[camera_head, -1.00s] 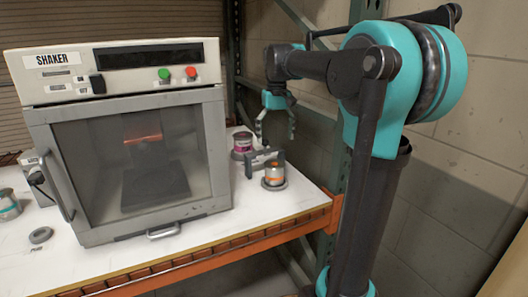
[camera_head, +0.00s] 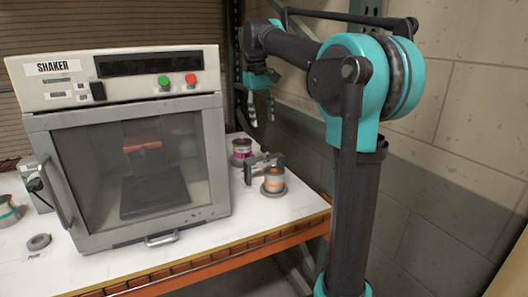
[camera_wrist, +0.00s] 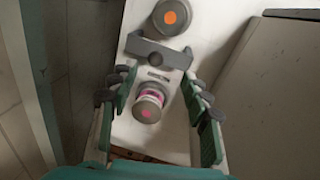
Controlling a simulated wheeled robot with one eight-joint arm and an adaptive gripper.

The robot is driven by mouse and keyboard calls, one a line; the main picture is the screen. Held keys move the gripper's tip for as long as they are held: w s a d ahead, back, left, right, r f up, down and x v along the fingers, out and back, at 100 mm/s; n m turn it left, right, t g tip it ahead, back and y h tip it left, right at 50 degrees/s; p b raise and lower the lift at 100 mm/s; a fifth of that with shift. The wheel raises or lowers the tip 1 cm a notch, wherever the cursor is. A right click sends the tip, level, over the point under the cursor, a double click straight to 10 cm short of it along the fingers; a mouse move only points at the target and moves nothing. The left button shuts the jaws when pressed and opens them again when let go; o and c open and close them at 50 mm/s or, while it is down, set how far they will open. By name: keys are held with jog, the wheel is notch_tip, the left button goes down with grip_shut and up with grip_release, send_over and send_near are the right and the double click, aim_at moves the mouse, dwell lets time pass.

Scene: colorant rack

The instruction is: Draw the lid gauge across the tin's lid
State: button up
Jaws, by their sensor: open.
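A dark grey bracket-shaped piece, apparently the lid gauge (camera_head: 262,160), stands on the white bench between two tins. The orange-banded tin (camera_head: 273,180) sits on a round grey base in front of it. The pink-banded tin (camera_head: 241,149) stands behind it. In the wrist view the gauge (camera_wrist: 158,53) lies near the fingertips, with the pink tin (camera_wrist: 149,101) below it and the orange-dotted tin (camera_wrist: 172,17) above it. My gripper (camera_head: 261,120) is open and empty above the bench. Its fingers (camera_wrist: 158,76) appear either side of the pink tin and gauge, apart from both.
The shaker cabinet (camera_head: 130,140) stands left of the tins. The bench has an orange front beam (camera_head: 250,245). A grey ring (camera_head: 38,242) and another tin (camera_head: 8,212) lie far left.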

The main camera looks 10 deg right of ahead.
aim_at(264, 147)
jog(key=shift+n+h, duration=0.3)
jog(key=shift+n, duration=0.2)
jog(key=w+f, duration=0.1)
jog(key=f, duration=0.3)
jog(key=w+f, duration=0.1)
jog(key=f, duration=0.4)
jog(key=w+d+f, duration=0.1)
jog(key=f, duration=0.3)
jog(key=shift+f, duration=0.35)
jog(key=shift+c, duration=0.4)
grip_shut()
